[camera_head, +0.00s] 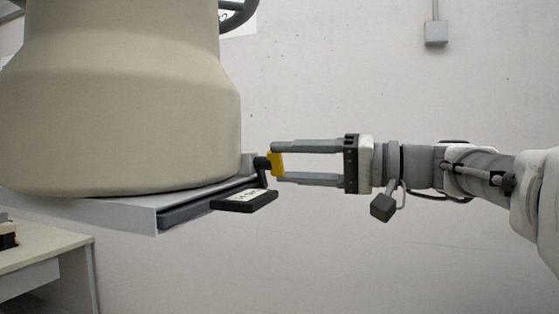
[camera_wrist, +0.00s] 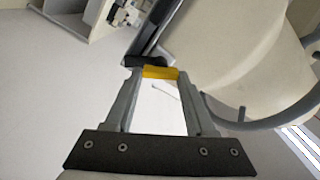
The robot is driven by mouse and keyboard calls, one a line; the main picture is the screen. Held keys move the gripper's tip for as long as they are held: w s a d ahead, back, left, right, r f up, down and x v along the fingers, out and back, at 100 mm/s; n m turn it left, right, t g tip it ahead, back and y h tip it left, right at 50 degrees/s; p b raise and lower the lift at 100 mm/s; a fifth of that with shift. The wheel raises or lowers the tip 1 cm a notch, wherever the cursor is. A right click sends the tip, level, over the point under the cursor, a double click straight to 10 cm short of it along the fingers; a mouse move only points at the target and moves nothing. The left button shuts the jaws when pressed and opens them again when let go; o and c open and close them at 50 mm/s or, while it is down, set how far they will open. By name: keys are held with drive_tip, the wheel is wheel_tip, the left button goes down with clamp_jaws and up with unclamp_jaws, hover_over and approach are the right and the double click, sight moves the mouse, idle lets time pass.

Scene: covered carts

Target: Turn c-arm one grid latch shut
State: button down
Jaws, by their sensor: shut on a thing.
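The c-arm (camera_head: 120,95) is a large beige housing filling the left of the head view. The grid (camera_head: 205,205) is a flat tray under it, with a dark handle plate (camera_head: 245,201) bearing a white label at its front right. The latch (camera_head: 276,163) has a yellow tip on a black arm, at the housing's right side. My gripper (camera_head: 275,162) reaches in from the right, its two grey fingers on either side of the yellow tip. In the wrist view the yellow latch tip (camera_wrist: 160,72) spans between the fingertips, and its black arm (camera_wrist: 145,62) lies just beyond.
A pale table (camera_head: 40,250) stands at the lower left. A grey box (camera_head: 436,32) hangs on the wall at the upper right. A curved dark rail (camera_wrist: 270,122) shows at the right of the wrist view. The space below my gripper looks clear.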

drive_tip(key=m+p, duration=0.2)
drive_tip(key=m, duration=0.3)
drive_tip(key=shift+m, duration=0.3)
drive_tip(key=shift+f, duration=0.1)
idle(0.3)
drive_tip(key=shift+c, duration=1.2)
unclamp_jaws()
drive_tip(key=shift+d, duration=0.15)
drive_tip(key=b+v, duration=0.1)
drive_tip(key=v, duration=1.6)
